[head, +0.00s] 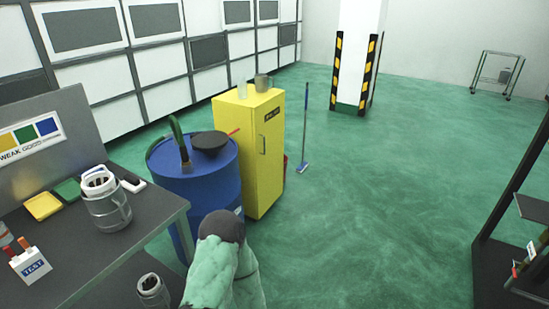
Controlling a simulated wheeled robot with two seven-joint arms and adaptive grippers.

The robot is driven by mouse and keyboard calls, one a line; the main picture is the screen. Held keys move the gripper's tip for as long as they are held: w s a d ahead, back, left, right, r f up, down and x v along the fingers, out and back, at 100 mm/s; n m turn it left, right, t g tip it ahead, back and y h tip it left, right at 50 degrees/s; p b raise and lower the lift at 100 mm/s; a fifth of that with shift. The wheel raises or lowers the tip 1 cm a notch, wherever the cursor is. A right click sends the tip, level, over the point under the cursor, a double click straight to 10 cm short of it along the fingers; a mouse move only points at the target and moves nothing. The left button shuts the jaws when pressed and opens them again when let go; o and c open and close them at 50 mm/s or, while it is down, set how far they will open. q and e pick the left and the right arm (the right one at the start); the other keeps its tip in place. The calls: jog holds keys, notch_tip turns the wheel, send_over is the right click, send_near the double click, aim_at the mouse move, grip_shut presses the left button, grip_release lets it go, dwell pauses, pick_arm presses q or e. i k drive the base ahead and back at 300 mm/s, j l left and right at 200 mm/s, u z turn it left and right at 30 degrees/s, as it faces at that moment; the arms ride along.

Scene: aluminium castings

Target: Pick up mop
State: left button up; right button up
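The mop (305,126) stands upright on the green floor in the head view, just right of the yellow cabinet and apart from it in the picture. It has a thin, dark bluish handle and a small blue and pale head (302,168) resting on the floor. I cannot tell what, if anything, holds it up. Neither of my grippers shows in this view, and nothing is seen touching the mop.
The yellow cabinet (262,165) and blue drum (205,190) stand left of the mop. A grey workbench (150,215) is at the left. A striped pillar (358,60) stands behind, and dark shelving (500,210) at the right. The middle floor (390,190) is clear.

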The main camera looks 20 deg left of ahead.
aim_at(304, 165)
jog(key=i+u, duration=0.3)
jog(key=i, duration=5)
jog(key=i+u, duration=0.4)
jog(key=i+l+u, duration=0.15)
jog(key=i+u, duration=0.2)
jog(key=i+l+u, duration=0.2)
jog(key=u, duration=0.2)
jog(key=i, duration=0.05)
